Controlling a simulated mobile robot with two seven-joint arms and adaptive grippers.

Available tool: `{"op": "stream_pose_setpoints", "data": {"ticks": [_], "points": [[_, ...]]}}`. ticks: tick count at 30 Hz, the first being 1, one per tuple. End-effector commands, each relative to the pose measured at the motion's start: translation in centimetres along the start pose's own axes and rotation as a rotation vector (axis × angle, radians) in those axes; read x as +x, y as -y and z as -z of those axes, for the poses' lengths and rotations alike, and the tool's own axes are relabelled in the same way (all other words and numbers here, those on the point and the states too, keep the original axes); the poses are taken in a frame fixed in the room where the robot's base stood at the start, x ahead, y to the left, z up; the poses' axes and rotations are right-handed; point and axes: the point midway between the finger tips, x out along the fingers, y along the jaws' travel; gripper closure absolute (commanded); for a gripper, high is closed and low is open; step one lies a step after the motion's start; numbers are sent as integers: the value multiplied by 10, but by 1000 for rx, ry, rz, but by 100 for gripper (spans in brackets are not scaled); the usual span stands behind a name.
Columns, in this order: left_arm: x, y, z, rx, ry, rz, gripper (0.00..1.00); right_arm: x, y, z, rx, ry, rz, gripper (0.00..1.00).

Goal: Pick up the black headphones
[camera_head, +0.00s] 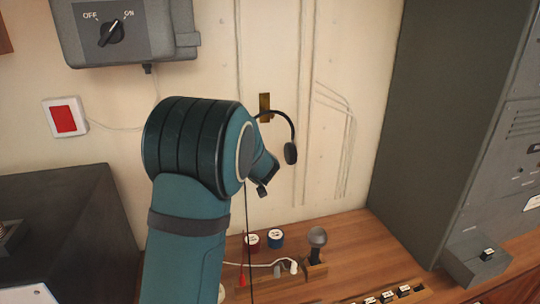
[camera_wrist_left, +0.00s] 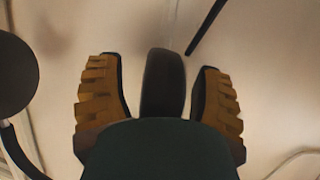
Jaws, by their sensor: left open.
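The black headphones (camera_head: 291,152) hang at a brass-coloured bracket (camera_head: 265,103) on the cream wall in the head view. Their band arches to the right and one ear cup hangs free; the other side is hidden behind my left arm. In the left wrist view a round ear cup (camera_wrist_left: 16,74) shows at the left edge. My left gripper (camera_wrist_left: 157,78) is open, its two ribbed fingers apart. A dark rounded piece (camera_wrist_left: 162,85) stands between them, seemingly the other ear cup; contact cannot be told. My right gripper is not in view.
A grey switch box (camera_head: 125,30) and a red-and-white wall unit (camera_head: 66,118) are on the wall to the left. A tall grey cabinet (camera_head: 440,100) stands on the right. The wooden desk (camera_head: 350,250) below holds two small spools (camera_head: 275,239) and a knobbed lever (camera_head: 317,237).

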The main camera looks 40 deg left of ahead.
Motion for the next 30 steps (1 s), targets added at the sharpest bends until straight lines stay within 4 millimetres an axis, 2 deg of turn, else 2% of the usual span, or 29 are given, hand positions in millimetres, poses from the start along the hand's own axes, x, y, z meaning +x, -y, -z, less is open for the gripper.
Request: {"op": "stream_pose_setpoints", "data": {"ticks": [9,11,12,15,25,30], "points": [[5,0,1,0,0,-1,32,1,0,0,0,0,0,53],[5,0,1,0,0,-1,53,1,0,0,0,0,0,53],[5,0,1,0,0,-1,67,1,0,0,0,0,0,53],[5,0,0,0,0,-1,96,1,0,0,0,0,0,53],[4,0,3,-1,-1,-1,96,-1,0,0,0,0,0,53],[-5,-1,24,-3,-3,-2,96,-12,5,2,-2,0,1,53]]}}
